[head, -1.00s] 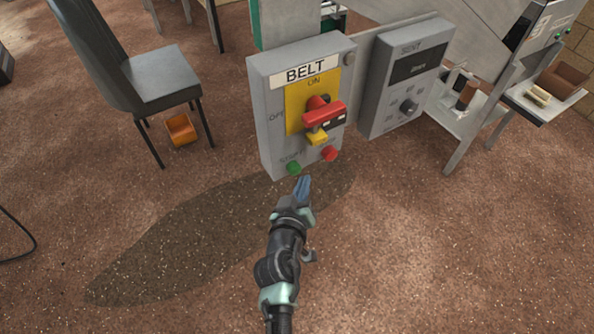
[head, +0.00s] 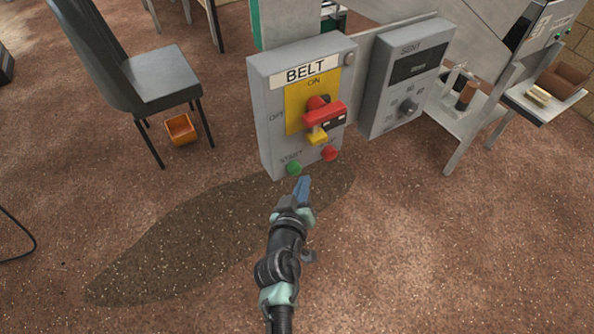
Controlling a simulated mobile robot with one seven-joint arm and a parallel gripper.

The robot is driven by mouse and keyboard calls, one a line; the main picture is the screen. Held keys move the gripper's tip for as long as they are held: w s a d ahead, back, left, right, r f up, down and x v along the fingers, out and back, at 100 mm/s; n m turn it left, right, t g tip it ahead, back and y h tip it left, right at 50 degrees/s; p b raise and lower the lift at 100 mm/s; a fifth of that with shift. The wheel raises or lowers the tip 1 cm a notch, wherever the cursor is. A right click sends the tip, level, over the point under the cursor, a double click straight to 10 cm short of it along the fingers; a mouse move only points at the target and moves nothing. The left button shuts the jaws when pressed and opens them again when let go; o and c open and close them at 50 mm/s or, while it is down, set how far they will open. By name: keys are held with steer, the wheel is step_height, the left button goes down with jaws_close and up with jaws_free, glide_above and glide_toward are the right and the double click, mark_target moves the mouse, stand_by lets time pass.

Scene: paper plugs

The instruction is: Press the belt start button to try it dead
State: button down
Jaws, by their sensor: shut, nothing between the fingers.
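The grey BELT box (head: 262,110) has a white label and a yellow plate. The green start button (head: 293,168) sits at its lower left, under small lettering. A red button (head: 330,153) sits to its right. A red rotary handle (head: 324,113) is on the yellow plate, with a yellow padlock-like piece (head: 317,136) hanging below it. My gripper (head: 304,181) is shut and empty, its blue fingertips just below and right of the green button in the picture. I cannot tell the exact gap, but the button's face is visible.
A second grey box (head: 378,100) with a display and a knob stands right of the BELT box. A dark chair (head: 165,75) and an orange container (head: 181,130) are at the left. The carpet below is open.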

stand_by(0.3)
steer(key=shift+w+a+b, duration=0.25)
steer(key=shift+w+b, duration=0.1)
steer(key=shift+b, duration=0.05)
steer(key=shift+w+a+b, duration=0.35)
steer(key=shift+w, duration=0.05)
stand_by(0.7)
stand_by(0.4)
steer(key=shift+s+d+p, duration=0.4)
steer(key=shift+s+d, duration=0.2)
steer(key=shift+s, duration=0.15)
steer(key=shift+s+d+p, duration=0.55)
steer(key=shift+s+d, duration=0.2)
steer(key=shift+s, duration=0.3)
steer(key=shift+s+d+p, duration=0.5)
steer(key=shift+s+d, duration=0.25)
steer(key=shift+s, duration=0.25)
